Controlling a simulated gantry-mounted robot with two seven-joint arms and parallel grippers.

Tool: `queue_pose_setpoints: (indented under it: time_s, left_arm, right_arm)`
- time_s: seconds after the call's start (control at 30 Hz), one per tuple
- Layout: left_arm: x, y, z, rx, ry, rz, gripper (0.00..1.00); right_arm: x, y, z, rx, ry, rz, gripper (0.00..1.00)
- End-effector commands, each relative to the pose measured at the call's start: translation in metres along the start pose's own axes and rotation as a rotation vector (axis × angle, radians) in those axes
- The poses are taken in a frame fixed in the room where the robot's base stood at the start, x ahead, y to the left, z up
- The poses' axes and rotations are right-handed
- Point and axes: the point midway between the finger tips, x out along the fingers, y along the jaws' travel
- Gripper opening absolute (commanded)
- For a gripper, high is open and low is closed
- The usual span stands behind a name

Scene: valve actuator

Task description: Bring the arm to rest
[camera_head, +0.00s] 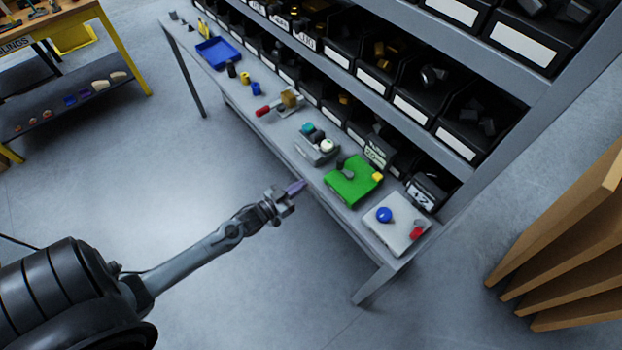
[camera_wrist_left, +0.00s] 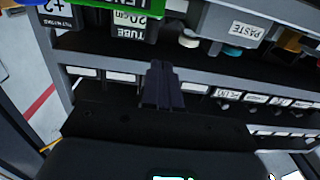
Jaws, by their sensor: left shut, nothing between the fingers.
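My left arm comes in from the lower left in the head view. Its gripper (camera_head: 297,187) is shut and empty, off the front edge of the grey bench (camera_head: 225,85), near the green block. In the left wrist view the gripper fingers (camera_wrist_left: 160,72) are together with nothing between them. A green block (camera_head: 345,186) with a grey part and a yellow part sits on the bench. A pale plate (camera_head: 401,232) with a blue knob (camera_head: 384,214) and a red part (camera_head: 417,233) lies at the near end. My right gripper is out of view.
Shelves of black bins (camera_head: 419,104) rise behind the bench. A grey fixture (camera_head: 316,152), a red-handled valve (camera_head: 263,111) and a blue tray (camera_head: 218,52) stand farther along. Wooden boards (camera_head: 565,235) stand at the right. The floor in front of the bench is clear.

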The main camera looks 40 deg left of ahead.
Motion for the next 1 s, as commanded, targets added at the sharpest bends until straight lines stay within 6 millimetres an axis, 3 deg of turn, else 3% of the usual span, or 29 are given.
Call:
queue_pose_setpoints:
  time_s: [0.27,0.4,0.47,0.67,0.83,1.0]
  left_arm:
    - [-0.021,-0.002,0.001,0.000,-0.004,0.000,0.00]
    - [-0.036,0.007,0.015,-0.021,-0.030,-0.002,0.00]
    - [-0.040,0.024,0.012,-0.043,-0.021,0.011,0.00]
    - [-0.037,0.091,-0.026,-0.116,-0.075,0.027,0.00]
    - [-0.040,0.134,-0.049,-0.123,-0.281,0.007,0.00]
    - [-0.062,0.163,-0.071,-0.099,-0.535,-0.001,0.00]
  right_arm:
    - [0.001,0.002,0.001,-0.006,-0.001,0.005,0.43]
    - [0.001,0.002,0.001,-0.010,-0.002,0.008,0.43]
    - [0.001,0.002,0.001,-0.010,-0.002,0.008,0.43]
    - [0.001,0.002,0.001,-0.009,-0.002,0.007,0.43]
    - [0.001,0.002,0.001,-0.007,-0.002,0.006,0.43]
    - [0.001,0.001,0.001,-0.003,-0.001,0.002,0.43]
